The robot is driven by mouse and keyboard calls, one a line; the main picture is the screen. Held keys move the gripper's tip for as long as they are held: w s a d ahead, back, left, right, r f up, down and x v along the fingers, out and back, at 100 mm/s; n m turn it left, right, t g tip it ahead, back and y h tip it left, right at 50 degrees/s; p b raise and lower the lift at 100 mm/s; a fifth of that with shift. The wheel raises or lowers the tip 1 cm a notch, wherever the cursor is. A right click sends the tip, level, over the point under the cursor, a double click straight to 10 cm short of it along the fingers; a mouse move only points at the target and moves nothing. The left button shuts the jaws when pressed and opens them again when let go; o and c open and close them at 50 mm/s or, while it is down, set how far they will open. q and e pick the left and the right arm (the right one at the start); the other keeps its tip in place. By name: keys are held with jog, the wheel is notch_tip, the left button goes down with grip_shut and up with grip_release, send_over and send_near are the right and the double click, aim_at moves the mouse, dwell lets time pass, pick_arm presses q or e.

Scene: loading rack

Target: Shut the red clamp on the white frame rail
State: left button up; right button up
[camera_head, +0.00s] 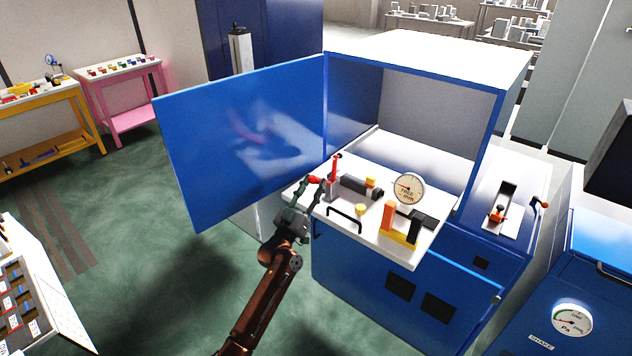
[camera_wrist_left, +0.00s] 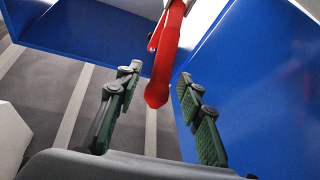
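The red clamp (camera_head: 331,186) stands at the left corner of the white tray in the blue cabinet. A red upright part rises at its back, and a red end points left toward my gripper. My left gripper (camera_head: 317,187) is at this corner with its fingers apart. In the left wrist view, the red clamp handle (camera_wrist_left: 157,92) lies between the spread green-padded fingers (camera_wrist_left: 158,76), with visible gaps to both. The white frame rail (camera_head: 292,194) seems to be the tray's pale edge beside the clamp; its contact with the clamp is hidden. My right gripper is out of view.
The open blue door (camera_head: 245,135) stands left of my gripper. The tray also carries a grey cylinder (camera_head: 355,186), a round gauge (camera_head: 408,188), a black handle (camera_head: 345,216) and an orange-and-yellow bracket (camera_head: 389,219). Open floor lies below the door.

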pick_arm(q)
jog(key=shift+x, duration=1)
grip_shut()
